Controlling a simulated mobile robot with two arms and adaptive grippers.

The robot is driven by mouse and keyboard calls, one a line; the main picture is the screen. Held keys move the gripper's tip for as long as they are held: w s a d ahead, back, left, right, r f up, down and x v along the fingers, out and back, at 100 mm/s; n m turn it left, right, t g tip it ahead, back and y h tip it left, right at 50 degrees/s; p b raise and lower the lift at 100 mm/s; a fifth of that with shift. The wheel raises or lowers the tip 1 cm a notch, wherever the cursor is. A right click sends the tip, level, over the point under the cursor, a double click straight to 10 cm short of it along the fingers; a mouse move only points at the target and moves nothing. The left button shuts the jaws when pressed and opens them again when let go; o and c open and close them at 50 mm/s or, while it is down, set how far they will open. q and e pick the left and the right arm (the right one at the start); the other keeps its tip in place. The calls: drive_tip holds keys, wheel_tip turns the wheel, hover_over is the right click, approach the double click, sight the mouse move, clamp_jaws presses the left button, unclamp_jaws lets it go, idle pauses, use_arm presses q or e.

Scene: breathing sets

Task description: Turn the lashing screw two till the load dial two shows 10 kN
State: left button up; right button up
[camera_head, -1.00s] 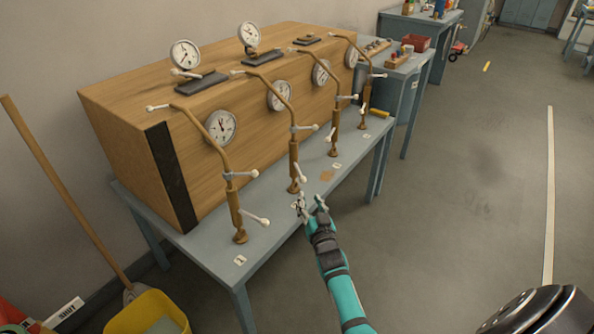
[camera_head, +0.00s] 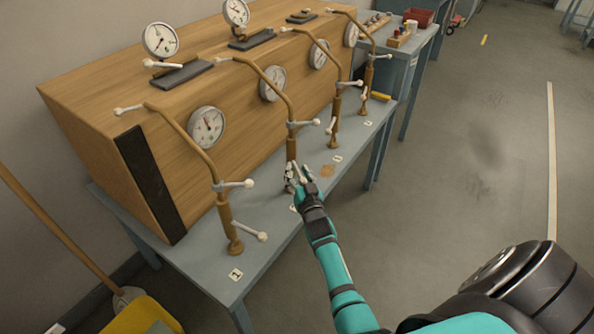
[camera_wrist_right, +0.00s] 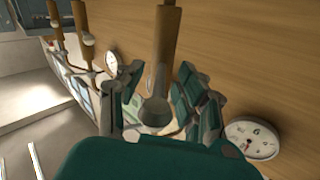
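Lashing screw two (camera_head: 291,148) is the second brown screw from the front, standing upright on the bench with white-tipped handles. Its lower end is partly hidden behind my right gripper (camera_head: 300,176). In the right wrist view the brown screw barrel (camera_wrist_right: 168,45) comes down between the spread fingers of my right gripper (camera_wrist_right: 155,100), which look open. Whether they touch it I cannot tell. Load dial two (camera_head: 272,84) is on the wooden box behind the screw; its needle is too small to read. My left gripper is not in view.
Lashing screw one (camera_head: 224,210) and its dial (camera_head: 206,127) stand nearer, left of my right arm. Two more screws stand farther along the blue-grey bench (camera_head: 262,228).

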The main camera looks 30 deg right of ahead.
drive_tip(key=shift+c, duration=1.1)
clamp_jaws()
drive_tip(key=shift+s+d, duration=0.1)
drive_tip(key=shift+d, duration=0.05)
